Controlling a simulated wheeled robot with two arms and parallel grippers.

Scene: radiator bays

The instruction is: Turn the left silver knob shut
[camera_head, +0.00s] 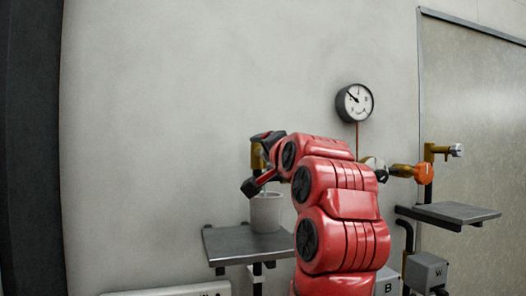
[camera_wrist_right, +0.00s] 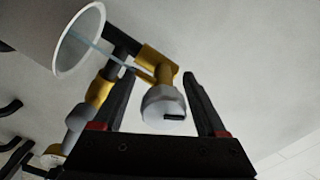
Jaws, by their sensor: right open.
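The left silver knob (camera_wrist_right: 165,106) sits on a brass tap (camera_wrist_right: 157,62) in the right wrist view, with a dark slot on its face. My right gripper (camera_wrist_right: 162,75) is open, one finger on each side of the knob; I cannot tell if either touches it. In the head view the right gripper (camera_head: 258,163) is at the left tap, whose brass body (camera_head: 257,155) shows partly; the knob is hidden there. A thin pale stream runs from the tap toward a white cup (camera_wrist_right: 80,42), also seen in the head view (camera_head: 265,213). My left gripper is out of view.
The cup stands on a grey shelf (camera_head: 232,246). To the right are an orange valve handle (camera_head: 424,174), another silver knob (camera_head: 456,150) on a brass tap, and a second shelf (camera_head: 458,212). A round gauge (camera_head: 354,102) hangs on the wall. The wall's left side is clear.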

